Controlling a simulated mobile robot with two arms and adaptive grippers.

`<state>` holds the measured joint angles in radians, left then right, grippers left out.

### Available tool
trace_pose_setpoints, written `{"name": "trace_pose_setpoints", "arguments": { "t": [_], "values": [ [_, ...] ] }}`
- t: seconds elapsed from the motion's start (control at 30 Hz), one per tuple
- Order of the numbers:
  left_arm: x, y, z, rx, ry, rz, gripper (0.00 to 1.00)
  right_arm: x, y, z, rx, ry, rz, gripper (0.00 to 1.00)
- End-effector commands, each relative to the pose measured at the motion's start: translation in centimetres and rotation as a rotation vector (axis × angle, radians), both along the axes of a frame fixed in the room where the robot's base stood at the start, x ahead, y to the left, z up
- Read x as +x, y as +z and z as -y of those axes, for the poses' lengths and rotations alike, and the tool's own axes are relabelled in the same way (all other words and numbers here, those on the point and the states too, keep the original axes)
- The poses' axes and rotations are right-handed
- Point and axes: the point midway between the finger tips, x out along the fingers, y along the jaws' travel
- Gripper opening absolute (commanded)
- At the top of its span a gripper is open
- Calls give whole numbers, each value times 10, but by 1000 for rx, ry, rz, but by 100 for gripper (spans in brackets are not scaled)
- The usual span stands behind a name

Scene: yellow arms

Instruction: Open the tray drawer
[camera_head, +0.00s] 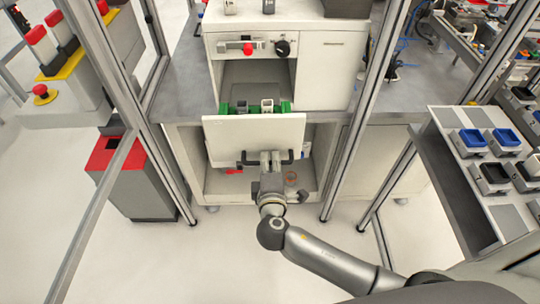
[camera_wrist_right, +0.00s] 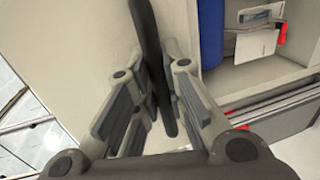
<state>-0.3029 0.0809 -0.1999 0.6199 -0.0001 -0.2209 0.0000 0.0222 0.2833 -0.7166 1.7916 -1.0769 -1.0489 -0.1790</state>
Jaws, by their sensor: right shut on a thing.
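The tray drawer has a white front panel (camera_head: 235,135) in the middle of the head view, standing forward of the cabinet. Green parts and small grey blocks (camera_head: 266,106) show behind its top edge. A dark bar handle (camera_head: 287,160) runs along the lower part of the panel. My right gripper (camera_head: 269,161) is shut on the handle's middle. In the right wrist view, the dark handle (camera_wrist_right: 148,30) passes between the two fingers of the right gripper (camera_wrist_right: 160,80). The gripper hides the handle's middle in the head view. My left gripper is not in view.
The white cabinet (camera_head: 335,70) stands behind on a grey worktop (camera_head: 185,75). Metal frame posts (camera_head: 357,120) rise on both sides of the drawer. A red-topped grey bin (camera_head: 135,185) stands left. A rack with blue and black trays (camera_head: 475,145) stands right. The floor in front is clear.

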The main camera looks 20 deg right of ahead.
Motion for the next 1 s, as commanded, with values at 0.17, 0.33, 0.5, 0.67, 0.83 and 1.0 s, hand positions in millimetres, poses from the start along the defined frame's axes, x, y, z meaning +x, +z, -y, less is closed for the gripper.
{"name": "trace_pose_setpoints", "arguments": {
  "t": [0.17,0.33,0.5,0.67,0.83,1.0],
  "values": [
    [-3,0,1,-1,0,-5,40,-1,-1,0,0,0,-3,0],
    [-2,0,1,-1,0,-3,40,-1,-1,0,0,0,-2,16],
    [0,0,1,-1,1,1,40,0,-1,0,1,0,-2,33],
    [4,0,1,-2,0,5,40,0,-1,0,0,0,-1,33],
    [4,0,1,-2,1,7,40,-4,0,-1,1,1,-2,33],
    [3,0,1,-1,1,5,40,-25,4,-8,2,1,-4,33]
  ]
}}
